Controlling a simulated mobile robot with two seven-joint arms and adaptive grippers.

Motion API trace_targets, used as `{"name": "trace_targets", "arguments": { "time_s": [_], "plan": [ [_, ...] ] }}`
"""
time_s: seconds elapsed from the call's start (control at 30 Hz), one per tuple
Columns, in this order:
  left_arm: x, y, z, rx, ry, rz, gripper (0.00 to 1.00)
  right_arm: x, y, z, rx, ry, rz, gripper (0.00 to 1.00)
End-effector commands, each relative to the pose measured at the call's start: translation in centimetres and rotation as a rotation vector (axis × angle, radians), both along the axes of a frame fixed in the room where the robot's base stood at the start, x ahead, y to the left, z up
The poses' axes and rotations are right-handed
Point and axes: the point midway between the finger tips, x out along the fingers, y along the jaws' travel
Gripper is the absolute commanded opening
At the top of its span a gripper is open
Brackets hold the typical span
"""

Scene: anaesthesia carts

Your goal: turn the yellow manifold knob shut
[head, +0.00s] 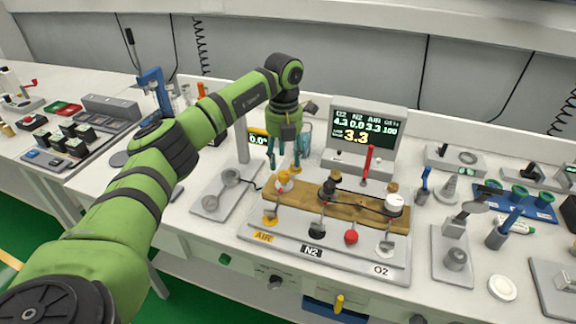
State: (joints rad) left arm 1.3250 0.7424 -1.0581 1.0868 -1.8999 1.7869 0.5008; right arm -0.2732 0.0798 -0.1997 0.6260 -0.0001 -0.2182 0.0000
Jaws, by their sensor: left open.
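The manifold is a wooden block (335,207) on a pale base, with plates marked AIR, N2 and O2. The yellow knob (284,179) sits at its left end, behind the AIR plate (264,237). A black knob (327,187) and a white knob (394,203) stand to its right. My left gripper (285,163) points down, open, with its fingertips just above and behind the yellow knob in the picture. I cannot tell whether they touch it. My right gripper is not in view.
A monitor (367,139) behind the block shows a large yellow 3.3. A red lever (368,160) stands before it. A grey scale-like device (224,192) is close on the left. Blue-handled fittings (506,226) crowd the right side.

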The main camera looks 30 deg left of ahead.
Motion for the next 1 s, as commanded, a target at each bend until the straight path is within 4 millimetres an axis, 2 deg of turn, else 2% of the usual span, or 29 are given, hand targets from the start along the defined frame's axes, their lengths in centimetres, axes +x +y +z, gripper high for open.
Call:
{"name": "trace_targets", "arguments": {
  "time_s": [0.2,0.3,0.43,0.67,0.7,0.8,1.0],
  "plan": [
    [-0.1,-0.1,-3.3,-0.002,0.003,-0.001,0.54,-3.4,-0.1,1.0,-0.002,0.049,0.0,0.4],
    [0.0,-0.1,-4.3,-0.002,0.001,-0.002,0.54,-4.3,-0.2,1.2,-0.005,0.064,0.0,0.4],
    [0.0,-0.1,-4.9,-0.002,-0.003,-0.002,0.54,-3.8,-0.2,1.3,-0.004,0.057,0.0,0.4],
    [0.0,-0.1,-5.0,-0.003,-0.003,-0.003,0.54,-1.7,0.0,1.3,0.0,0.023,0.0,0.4],
    [0.0,-0.1,-5.0,-0.003,-0.003,-0.003,0.38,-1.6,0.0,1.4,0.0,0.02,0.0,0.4],
    [0.0,-0.1,-5.0,-0.003,-0.003,-0.003,0.0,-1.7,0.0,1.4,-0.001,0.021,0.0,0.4],
    [0.0,-0.1,-5.0,-0.004,-0.002,-0.004,0.0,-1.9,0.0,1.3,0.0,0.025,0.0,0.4]
  ]
}}
